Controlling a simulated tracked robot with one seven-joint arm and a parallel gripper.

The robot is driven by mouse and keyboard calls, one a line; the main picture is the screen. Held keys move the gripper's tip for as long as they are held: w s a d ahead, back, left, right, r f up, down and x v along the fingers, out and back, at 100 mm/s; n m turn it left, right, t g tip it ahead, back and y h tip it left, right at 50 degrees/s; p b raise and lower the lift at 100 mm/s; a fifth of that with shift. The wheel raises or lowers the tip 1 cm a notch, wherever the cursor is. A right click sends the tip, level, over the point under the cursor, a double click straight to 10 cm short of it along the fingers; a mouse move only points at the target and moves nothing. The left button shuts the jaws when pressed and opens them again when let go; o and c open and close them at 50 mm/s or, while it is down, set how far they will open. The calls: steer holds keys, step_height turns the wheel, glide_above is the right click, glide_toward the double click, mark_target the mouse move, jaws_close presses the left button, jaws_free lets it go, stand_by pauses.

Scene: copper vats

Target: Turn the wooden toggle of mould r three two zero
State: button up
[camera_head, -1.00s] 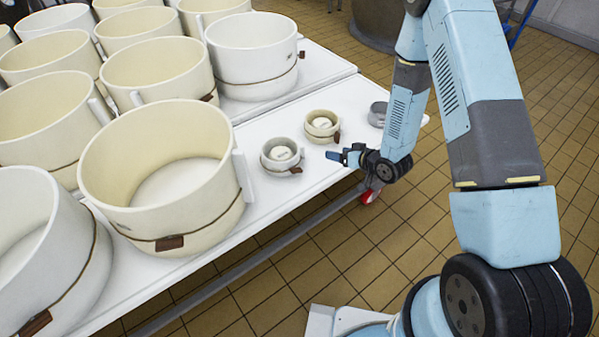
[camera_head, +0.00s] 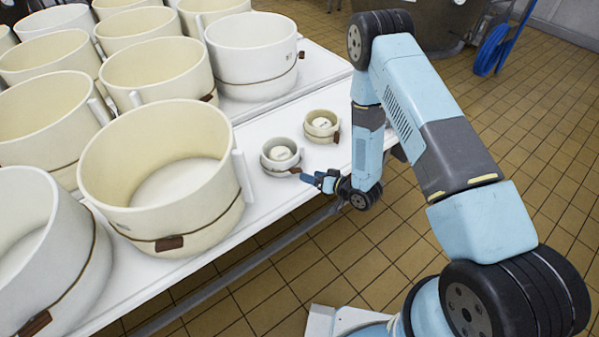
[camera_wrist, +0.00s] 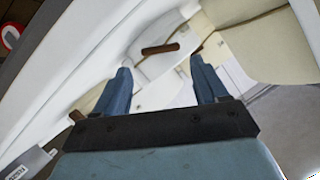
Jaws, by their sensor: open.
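Two small round moulds stand near the table's front edge in the head view, a grey-white one (camera_head: 270,161) and a cream one (camera_head: 311,131). No number can be read, so I cannot tell which is r three two zero. The grey-white mould has a brown wooden toggle (camera_head: 296,170) on its right side. My gripper (camera_head: 309,177) is just right of this toggle, fingers towards it. In the wrist view a brown toggle (camera_wrist: 160,49) lies crosswise on a pale wall, ahead of the gap of my open gripper (camera_wrist: 159,66). Nothing is held.
Large cream moulds with cords and toggles crowd the left; the nearest (camera_head: 190,222) stands left of the grey-white mould. The white table (camera_head: 275,205) has bare surface in front of the small moulds. Tiled floor (camera_head: 440,225) is open to the right.

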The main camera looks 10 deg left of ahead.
mark_target(298, 172)
steer(key=x, duration=0.7)
steer(key=shift+a, duration=0.1)
steer(key=shift+c, duration=0.3)
steer(key=c, duration=0.7)
steer(key=shift+n, duration=0.3)
steer(key=shift+s+a+n+t+h, duration=0.1)
steer(key=shift+n+t+h, duration=0.85)
steer(key=shift+n, duration=0.75)
steer(key=o, duration=0.8)
steer(key=shift+c, duration=0.2)
